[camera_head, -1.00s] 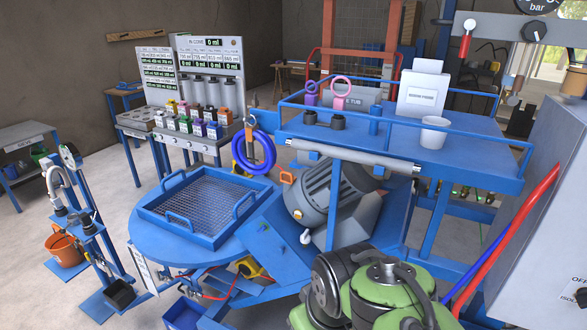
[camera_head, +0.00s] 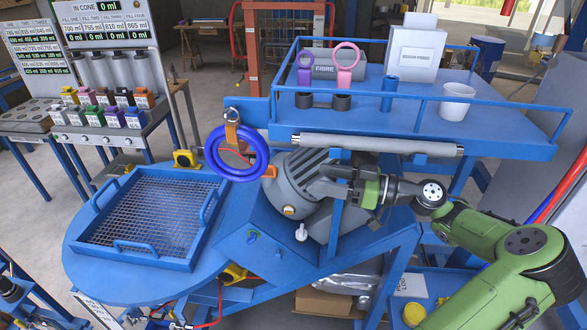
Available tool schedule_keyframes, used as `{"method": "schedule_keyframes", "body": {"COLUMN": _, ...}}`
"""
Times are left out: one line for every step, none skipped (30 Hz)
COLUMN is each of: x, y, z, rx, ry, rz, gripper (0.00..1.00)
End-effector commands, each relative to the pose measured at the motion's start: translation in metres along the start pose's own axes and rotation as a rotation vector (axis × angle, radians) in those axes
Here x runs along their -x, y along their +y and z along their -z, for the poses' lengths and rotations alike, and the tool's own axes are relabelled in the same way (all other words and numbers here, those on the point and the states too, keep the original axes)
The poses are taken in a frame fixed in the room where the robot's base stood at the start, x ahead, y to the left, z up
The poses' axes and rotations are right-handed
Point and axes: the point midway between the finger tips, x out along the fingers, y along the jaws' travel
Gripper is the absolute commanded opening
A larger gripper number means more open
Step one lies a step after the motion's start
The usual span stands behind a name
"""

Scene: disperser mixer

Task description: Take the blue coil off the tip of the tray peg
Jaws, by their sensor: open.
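The blue coil (camera_head: 213,152) is a thick ring hanging upright at the left end of the upper blue tray (camera_head: 400,125), above the round table. An orange strap (camera_head: 232,133) crosses the top of the coil. A round metal-ended peg (camera_head: 231,115) shows just above it; how the coil sits on the peg is not clear. My gripper (camera_head: 328,181) is to the right of the coil and slightly lower, in front of the grey motor. It is open, points left and is clear of the coil. Its fingers are small and dark here.
A grey motor (camera_head: 300,190) stands between my gripper and the coil. A grey roller (camera_head: 375,145) runs along the tray's front. Purple (camera_head: 305,70) and pink (camera_head: 347,62) rings, dark fittings and a white cup (camera_head: 457,103) stand on the tray. A mesh basket (camera_head: 150,215) sits at left.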

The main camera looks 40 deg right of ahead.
Motion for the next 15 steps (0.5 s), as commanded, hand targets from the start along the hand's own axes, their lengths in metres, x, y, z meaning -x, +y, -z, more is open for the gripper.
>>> {"method": "schedule_keyframes", "body": {"x": -0.01, "y": -0.001, "z": 0.0, "rx": -0.001, "ry": -0.002, "rz": 0.005, "gripper": 0.61}}
{"method": "schedule_keyframes", "body": {"x": -0.017, "y": -0.002, "z": 0.0, "rx": -0.002, "ry": -0.003, "rz": 0.006, "gripper": 0.61}}
{"method": "schedule_keyframes", "body": {"x": -0.027, "y": -0.002, "z": 0.0, "rx": -0.004, "ry": -0.003, "rz": 0.007, "gripper": 0.61}}
{"method": "schedule_keyframes", "body": {"x": -0.034, "y": -0.002, "z": 0.0, "rx": -0.003, "ry": -0.003, "rz": 0.006, "gripper": 0.61}}
{"method": "schedule_keyframes", "body": {"x": -0.041, "y": -0.002, "z": 0.0, "rx": -0.004, "ry": -0.005, "rz": 0.007, "gripper": 0.61}}
{"method": "schedule_keyframes", "body": {"x": -0.05, "y": -0.002, "z": 0.0, "rx": -0.004, "ry": -0.004, "rz": 0.007, "gripper": 0.61}}
{"method": "schedule_keyframes", "body": {"x": -0.057, "y": -0.002, "z": 0.0, "rx": -0.004, "ry": -0.004, "rz": 0.007, "gripper": 0.61}}
{"method": "schedule_keyframes", "body": {"x": -0.064, "y": -0.002, "z": 0.0, "rx": -0.004, "ry": -0.004, "rz": 0.007, "gripper": 0.61}}
{"method": "schedule_keyframes", "body": {"x": -0.073, "y": -0.002, "z": 0.0, "rx": -0.005, "ry": -0.006, "rz": 0.006, "gripper": 0.61}}
{"method": "schedule_keyframes", "body": {"x": -0.08, "y": -0.002, "z": 0.0, "rx": -0.005, "ry": -0.004, "rz": 0.007, "gripper": 0.61}}
{"method": "schedule_keyframes", "body": {"x": -0.087, "y": -0.002, "z": 0.0, "rx": -0.005, "ry": -0.005, "rz": 0.007, "gripper": 0.61}}
{"method": "schedule_keyframes", "body": {"x": -0.097, "y": -0.002, "z": 0.0, "rx": -0.005, "ry": -0.005, "rz": 0.007, "gripper": 0.61}}
{"method": "schedule_keyframes", "body": {"x": -0.103, "y": -0.002, "z": 0.0, "rx": -0.006, "ry": -0.006, "rz": 0.007, "gripper": 0.61}}
{"method": "schedule_keyframes", "body": {"x": -0.11, "y": -0.002, "z": 0.0, "rx": -0.006, "ry": -0.005, "rz": 0.006, "gripper": 0.61}}
{"method": "schedule_keyframes", "body": {"x": -0.117, "y": -0.002, "z": 0.0, "rx": -0.005, "ry": -0.006, "rz": 0.005, "gripper": 0.61}}
